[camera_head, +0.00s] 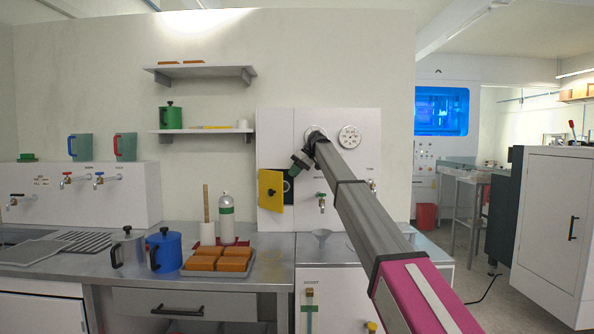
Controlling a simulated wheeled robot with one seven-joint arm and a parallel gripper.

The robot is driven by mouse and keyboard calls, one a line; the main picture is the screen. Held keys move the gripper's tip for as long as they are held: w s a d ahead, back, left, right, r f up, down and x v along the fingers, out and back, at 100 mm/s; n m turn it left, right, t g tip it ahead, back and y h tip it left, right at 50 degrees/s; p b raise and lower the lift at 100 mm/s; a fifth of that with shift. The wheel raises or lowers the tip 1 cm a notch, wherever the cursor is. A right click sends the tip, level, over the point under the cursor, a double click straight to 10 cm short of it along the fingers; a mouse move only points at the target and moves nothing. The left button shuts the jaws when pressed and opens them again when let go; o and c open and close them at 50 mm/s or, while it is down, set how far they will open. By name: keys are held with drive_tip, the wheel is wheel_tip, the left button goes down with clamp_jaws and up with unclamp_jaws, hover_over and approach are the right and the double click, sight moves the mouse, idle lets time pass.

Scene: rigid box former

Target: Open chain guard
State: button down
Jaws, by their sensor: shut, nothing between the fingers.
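The yellow panel (270,196), which I take as the chain guard, is on the front of the white wall-mounted machine housing (338,128). It has a small dark knob and stands ajar, with a dark opening (288,186) showing along its right side. My gripper (293,170) is at the far end of my arm, just above and right of the panel's upper right corner. It looks small and dark here, with its fingers shut and empty. I cannot tell whether it touches the panel. My arm hides part of the housing's middle.
A round dial (349,136) and a green-handled tap (321,199) are on the housing. Open floor lies to the right.

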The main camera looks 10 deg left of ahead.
drive_tip(key=x, duration=0.6)
drive_tip(key=s+a+m+t, duration=0.6)
drive_tip(key=s+a+m, duration=0.4)
drive_tip(key=a, duration=0.2)
drive_tip(key=shift+s+t+h, duration=0.2)
drive_tip(key=shift+t+h, duration=0.1)
drive_tip(key=shift+h, duration=0.1)
idle(0.4)
drive_tip(key=shift+a, duration=0.15)
idle(0.3)
